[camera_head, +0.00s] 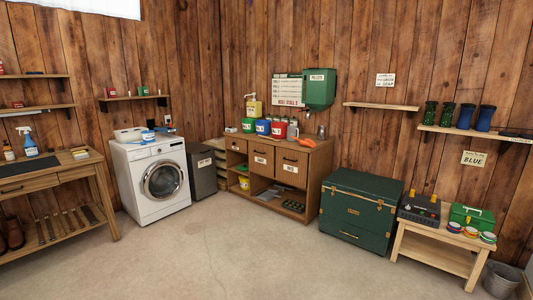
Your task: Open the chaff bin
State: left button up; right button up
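No label that I can read says chaff. A dark grey lidded bin (201,172) stands on the floor between the washing machine and the wooden cabinet. Its top looks closed and it bears a small pale label too small to read. The wooden cabinet (322,165) has several drawers or bins with small labels, also unreadable; their fronts look shut. A dark green chest (342,222) on the floor to the right has its lid down. Neither of my grippers shows in the head view.
A white washing machine (131,195) stands left of the grey bin. A wooden workbench (72,172) is at the far left. A low wooden bench (436,256) with boxes and tins and a metal bucket (501,279) are at the right. The middle floor (220,260) is clear.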

aim_at(262, 157)
jog(key=i+j+u, duration=0.15)
jog(key=i+j, duration=0.2)
jog(key=i, duration=0.5)
jog(key=i+j+u, duration=0.15)
jog(key=i, duration=0.7)
jog(key=i+j+u, duration=0.2)
jog(key=i, duration=0.7)
jog(key=i+j+z, duration=0.15)
jog(key=i+z, duration=0.3)
jog(key=i+j+z, duration=0.45)
jog(key=i, duration=0.2)
jog(key=i+j+z, duration=0.4)
jog(key=i+j, duration=0.1)
